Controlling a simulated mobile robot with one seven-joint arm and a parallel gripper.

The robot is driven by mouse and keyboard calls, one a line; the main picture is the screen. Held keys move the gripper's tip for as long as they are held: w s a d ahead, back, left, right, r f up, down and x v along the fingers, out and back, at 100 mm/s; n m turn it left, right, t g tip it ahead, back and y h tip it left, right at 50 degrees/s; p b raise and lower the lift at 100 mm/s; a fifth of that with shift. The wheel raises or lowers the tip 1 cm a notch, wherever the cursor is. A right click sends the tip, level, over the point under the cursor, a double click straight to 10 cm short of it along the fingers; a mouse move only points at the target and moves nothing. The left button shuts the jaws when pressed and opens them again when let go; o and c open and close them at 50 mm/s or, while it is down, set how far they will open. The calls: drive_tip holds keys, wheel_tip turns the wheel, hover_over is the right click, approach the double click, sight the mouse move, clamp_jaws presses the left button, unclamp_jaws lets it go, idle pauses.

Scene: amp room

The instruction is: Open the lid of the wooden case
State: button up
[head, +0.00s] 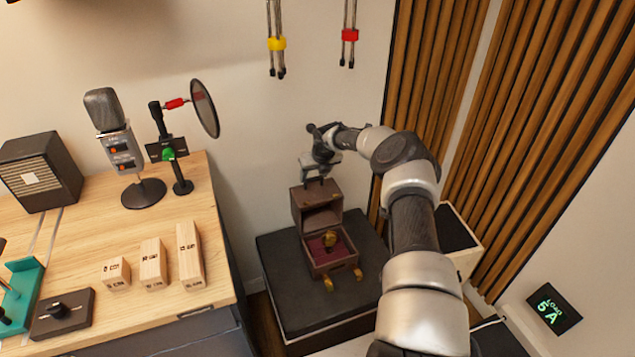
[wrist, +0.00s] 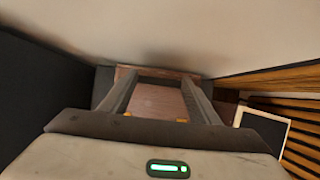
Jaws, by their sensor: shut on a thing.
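The wooden case (head: 332,263) is a dark brown box on a black-topped stand, with a dark red lining and a gold object (head: 330,240) inside. Its lid (head: 316,203) stands raised at the back, so the inside shows. My gripper (head: 314,181) is at the lid's upper edge and shut on it, reaching down from above. In the wrist view, the two fingers of my gripper (wrist: 158,80) run forward on either side of a reddish-brown surface. Their exact contact with the lid is hard to make out.
The black-topped stand (head: 275,262) is close to the wall. A wooden desk (head: 95,235) with a microphone (head: 115,140), a round filter (head: 205,108) and labelled wooden blocks (head: 188,255) is at the left. Slatted panels (head: 545,130) are at the right. Cables hang above (head: 277,43).

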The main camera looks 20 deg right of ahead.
drive_tip(key=shift+w+r, duration=0.1)
drive_tip(key=shift+w, duration=0.15)
drive_tip(key=o, duration=1.5)
drive_tip(key=shift+s, duration=0.1)
drive_tip(key=p+v, duration=0.2)
drive_tip(key=v, duration=1.5)
drive_tip(key=shift+s+r, duration=0.1)
drive_tip(key=shift+s, duration=0.05)
